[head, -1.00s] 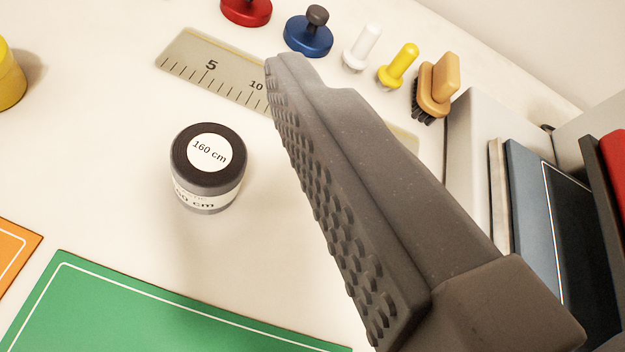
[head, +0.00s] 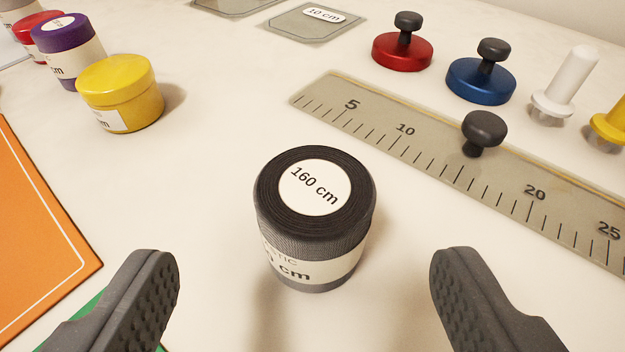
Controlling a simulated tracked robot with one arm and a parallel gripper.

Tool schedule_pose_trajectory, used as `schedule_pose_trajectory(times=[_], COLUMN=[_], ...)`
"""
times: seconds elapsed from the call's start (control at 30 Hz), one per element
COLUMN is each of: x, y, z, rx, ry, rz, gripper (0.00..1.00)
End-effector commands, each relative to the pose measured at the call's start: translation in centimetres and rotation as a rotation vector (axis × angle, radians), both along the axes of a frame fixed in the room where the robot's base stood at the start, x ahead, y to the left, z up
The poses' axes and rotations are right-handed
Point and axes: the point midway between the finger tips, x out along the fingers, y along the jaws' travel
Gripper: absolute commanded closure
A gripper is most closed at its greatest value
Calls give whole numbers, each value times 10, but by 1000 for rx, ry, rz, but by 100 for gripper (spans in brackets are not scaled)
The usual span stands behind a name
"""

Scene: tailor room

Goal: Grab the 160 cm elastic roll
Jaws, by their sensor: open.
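The 160 cm elastic roll (head: 315,228) is a dark grey cylinder with a round white label on top and a white band on its side. It stands upright on the pale table in the middle of the head view. My gripper (head: 303,268) is open, with one dark ridged finger on each side of the roll. Both fingers are apart from it, with clear gaps, and their tips show nearer the camera than the roll's top. The gripper holds nothing.
A ruler (head: 440,145) with a dark knob (head: 483,132) lies behind the roll. Red (head: 402,45) and blue (head: 481,75) knobbed weights and a white peg (head: 566,80) stand beyond. A yellow roll (head: 120,92) and a purple one (head: 68,50) stand left. An orange sheet (head: 38,235) lies left.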

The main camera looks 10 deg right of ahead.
Motion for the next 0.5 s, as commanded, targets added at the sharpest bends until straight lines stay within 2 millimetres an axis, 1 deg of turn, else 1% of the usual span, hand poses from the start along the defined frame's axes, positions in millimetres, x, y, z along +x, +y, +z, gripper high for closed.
schedule_pose_trajectory(times=[0.03,0.1,0.37,0.5], x=[6,12,21,32], y=[-1,-2,-4,-8], z=[-3,-5,-8,-13], rx=[0,1,0,-1], ry=[1,1,1,1], rz=[1,1,0,0], gripper=[29,29,29,29])
